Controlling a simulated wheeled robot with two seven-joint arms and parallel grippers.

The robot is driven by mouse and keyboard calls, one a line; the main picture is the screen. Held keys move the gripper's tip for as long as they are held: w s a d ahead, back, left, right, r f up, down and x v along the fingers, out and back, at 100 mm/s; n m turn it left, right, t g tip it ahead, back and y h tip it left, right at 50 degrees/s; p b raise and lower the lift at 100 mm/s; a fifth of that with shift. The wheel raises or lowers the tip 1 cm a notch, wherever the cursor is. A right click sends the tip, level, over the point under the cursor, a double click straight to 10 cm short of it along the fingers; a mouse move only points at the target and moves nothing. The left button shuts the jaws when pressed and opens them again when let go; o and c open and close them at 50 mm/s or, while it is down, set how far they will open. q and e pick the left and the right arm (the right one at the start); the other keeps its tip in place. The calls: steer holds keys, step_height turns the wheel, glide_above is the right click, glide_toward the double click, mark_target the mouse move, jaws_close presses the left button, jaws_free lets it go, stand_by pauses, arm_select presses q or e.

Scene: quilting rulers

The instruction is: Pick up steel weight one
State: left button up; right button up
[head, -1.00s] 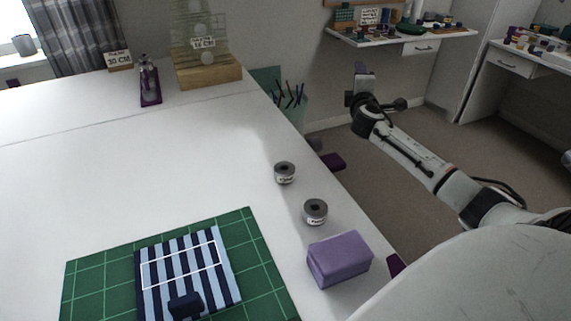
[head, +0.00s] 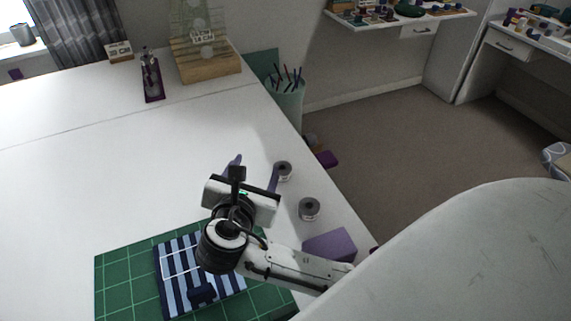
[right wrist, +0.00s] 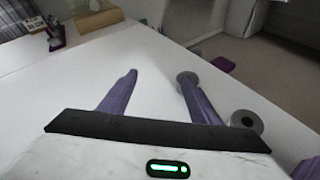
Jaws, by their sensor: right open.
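Two grey steel weights stand on the white table (head: 110,150); I cannot read which is number one. The far weight (head: 284,169) is just right of my right gripper (head: 254,170). The near weight (head: 309,208) stands closer to the table's right edge. My right gripper is open, with its purple fingers apart and nothing between them. In the right wrist view, the far weight (right wrist: 187,76) is partly hidden behind the right finger of the gripper (right wrist: 157,76), and the near weight (right wrist: 245,120) lies outside that finger. My left gripper is not in view.
A purple block (head: 330,245) sits by the right edge. A green cutting mat (head: 120,280) with striped fabric (head: 175,270) lies in front, partly under my right arm. A wooden ruler stand (head: 207,67) and a purple-based item (head: 152,85) are at the back. The table's middle left is clear.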

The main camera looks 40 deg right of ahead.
mark_target(281, 171)
steer(key=shift+n+g+h, duration=0.4)
steer(key=shift+n+g, duration=0.2)
steer(key=s, duration=0.2)
steer(key=s+a, duration=0.1)
steer(key=s, duration=0.2)
steer(key=shift+s+a+r, duration=0.1)
steer(key=shift+s+a, duration=0.15)
steer(key=shift+s, duration=0.05)
steer(key=shift+s+d, duration=0.2)
steer(key=shift+s, duration=0.1)
steer(key=x, duration=0.9)
steer(key=shift+d+f, duration=0.35)
steer(key=shift+f, duration=0.05)
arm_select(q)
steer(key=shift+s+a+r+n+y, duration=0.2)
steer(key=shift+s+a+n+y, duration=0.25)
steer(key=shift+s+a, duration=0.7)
arm_select(e)
steer(key=shift+r, duration=0.1)
steer(key=c, duration=1.4)
